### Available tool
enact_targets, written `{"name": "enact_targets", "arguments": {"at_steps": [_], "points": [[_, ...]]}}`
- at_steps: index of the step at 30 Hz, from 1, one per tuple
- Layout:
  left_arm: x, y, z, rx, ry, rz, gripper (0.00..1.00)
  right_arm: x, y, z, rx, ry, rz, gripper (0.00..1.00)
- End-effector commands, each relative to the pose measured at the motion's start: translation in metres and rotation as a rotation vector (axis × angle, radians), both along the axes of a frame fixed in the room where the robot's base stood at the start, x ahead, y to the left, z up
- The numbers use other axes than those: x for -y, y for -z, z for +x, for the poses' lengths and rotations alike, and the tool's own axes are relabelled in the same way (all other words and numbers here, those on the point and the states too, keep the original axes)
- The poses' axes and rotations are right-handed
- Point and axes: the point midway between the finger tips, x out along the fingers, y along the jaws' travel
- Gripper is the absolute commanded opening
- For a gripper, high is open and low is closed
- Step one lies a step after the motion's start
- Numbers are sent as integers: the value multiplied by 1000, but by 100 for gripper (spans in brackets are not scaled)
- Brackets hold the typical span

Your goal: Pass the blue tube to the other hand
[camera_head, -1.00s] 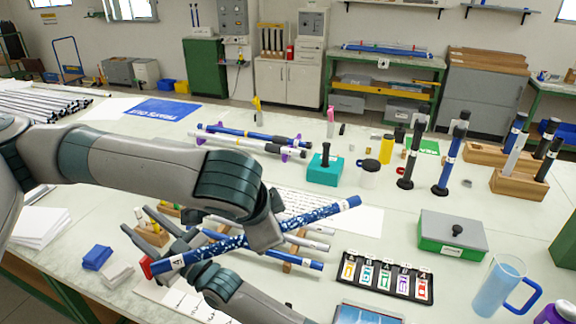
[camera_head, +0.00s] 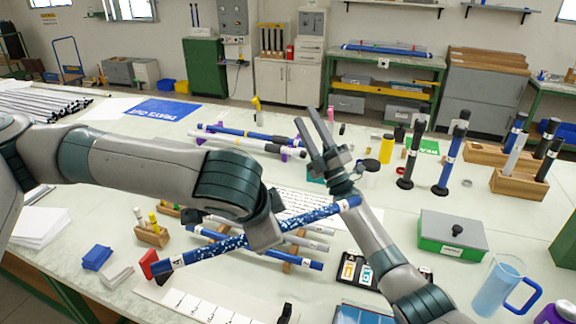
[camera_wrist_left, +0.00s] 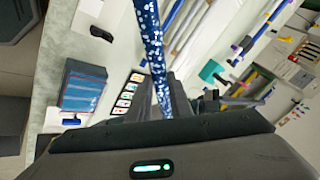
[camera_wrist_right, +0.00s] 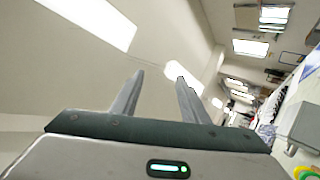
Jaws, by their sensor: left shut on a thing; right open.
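The blue tube (camera_head: 312,216), dark blue with white specks and pale labels near its ends, is held slanting above the table, its right end higher in the head view. It also shows in the left wrist view (camera_wrist_left: 150,32). My left gripper (camera_head: 264,236) is shut around its middle. My right gripper (camera_head: 306,116) is open and empty, fingers pointing up and away, beyond the tube's right end. In the head view that end overlaps my right wrist; I cannot tell the gap. The right wrist view shows only wall and room between the fingers (camera_wrist_right: 160,77).
Below the tube, several blue and grey rods lie on a wooden rack (camera_head: 288,266). A card tray (camera_head: 362,268), a green-grey box (camera_head: 452,234) and a blue mug (camera_head: 502,288) stand to the right.

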Motion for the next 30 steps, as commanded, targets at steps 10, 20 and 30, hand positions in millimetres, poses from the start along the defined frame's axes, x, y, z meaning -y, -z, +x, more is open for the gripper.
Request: {"name": "enact_targets", "arguments": {"at_steps": [10, 20, 30], "points": [[0, 0, 0, 0, 0, 0, 0, 3, -158, -8, 447, 132, -393, 41], [0, 0, 0, 0, 0, 0, 0, -119, -202, -106, 870, -80, -756, 41], [0, 0, 0, 0, 0, 0, 0, -191, -136, -210, 1340, -397, -1281, 41]]}}
